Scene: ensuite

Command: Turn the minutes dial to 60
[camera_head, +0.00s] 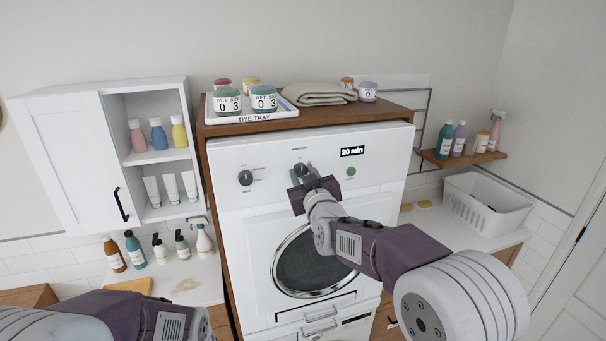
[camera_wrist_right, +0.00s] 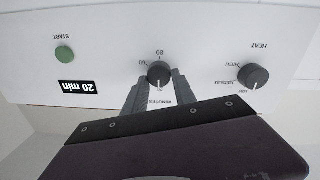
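The white machine's front panel (camera_head: 222,181) carries the black minutes dial (camera_head: 300,169), labelled MINUTES in the upside-down wrist view (camera_wrist_right: 159,73). The dial's white mark points toward that label. The display (camera_head: 352,151) reads 20 min. My right gripper (camera_wrist_right: 160,84) is at the dial, its two grey fingers apart, one on each side of the knob. I cannot make out firm contact between fingers and knob. In the head view the right gripper (camera_head: 301,174) partly covers the dial. My left arm shows at the bottom left, its gripper out of frame.
The heat dial (camera_head: 245,178) is left of the minutes dial and the green start button (camera_head: 351,171) is right of it. A dye tray (camera_head: 291,109) with jars and a folded towel (camera_head: 318,95) lie on top. The round door (camera_head: 312,262) is below.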

